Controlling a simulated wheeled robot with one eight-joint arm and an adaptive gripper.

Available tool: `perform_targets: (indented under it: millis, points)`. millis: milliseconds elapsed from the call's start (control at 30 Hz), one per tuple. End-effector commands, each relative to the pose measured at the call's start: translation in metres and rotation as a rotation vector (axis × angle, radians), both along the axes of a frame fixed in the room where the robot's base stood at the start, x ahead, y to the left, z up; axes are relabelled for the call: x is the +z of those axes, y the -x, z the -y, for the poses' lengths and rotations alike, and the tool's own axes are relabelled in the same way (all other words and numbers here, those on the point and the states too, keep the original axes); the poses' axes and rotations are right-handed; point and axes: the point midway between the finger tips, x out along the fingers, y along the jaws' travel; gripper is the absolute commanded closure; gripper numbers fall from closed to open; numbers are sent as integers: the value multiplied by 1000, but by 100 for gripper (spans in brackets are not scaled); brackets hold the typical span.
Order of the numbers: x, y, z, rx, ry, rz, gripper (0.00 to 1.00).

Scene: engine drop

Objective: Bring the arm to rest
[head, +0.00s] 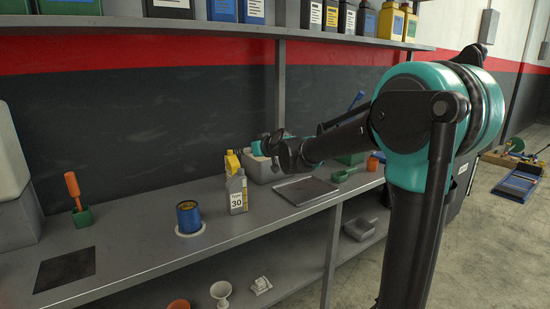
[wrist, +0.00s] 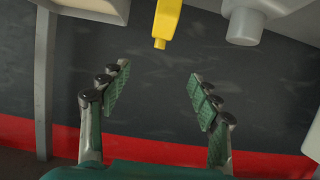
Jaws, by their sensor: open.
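My arm (head: 345,135) reaches from the right across the workbench toward the back wall. My gripper (head: 268,145) is small and partly hidden by my own arm links in the head view, above the bench near a grey bottle and a light bin. In the wrist view my gripper (wrist: 158,78) has its two green-padded fingers spread wide, with nothing between them. The dark wall (wrist: 155,110) with its red stripe shows behind the fingers, and the picture appears upside down.
On the bench (head: 130,235) stand a grey bottle (head: 237,193) marked 30, a yellow container (head: 232,162), a blue can (head: 189,217), a light bin (head: 262,168) and a flat grey plate (head: 305,190). A shelf (head: 230,27) with bottles hangs above. Concrete floor (head: 490,225) is at right.

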Motion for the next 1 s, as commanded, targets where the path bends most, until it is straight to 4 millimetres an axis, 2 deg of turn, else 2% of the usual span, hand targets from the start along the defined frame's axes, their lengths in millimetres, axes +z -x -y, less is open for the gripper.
perform_targets:
  millis: [367,567,667,767,1000]
  points:
    - [-36,31,50,-53,34,-93,37]
    - [-69,61,93,-111,64,-177,37]
    - [-91,83,122,-159,83,-235,37]
    - [-120,115,159,-230,106,-310,37]
    - [-201,219,261,-486,164,-523,37]
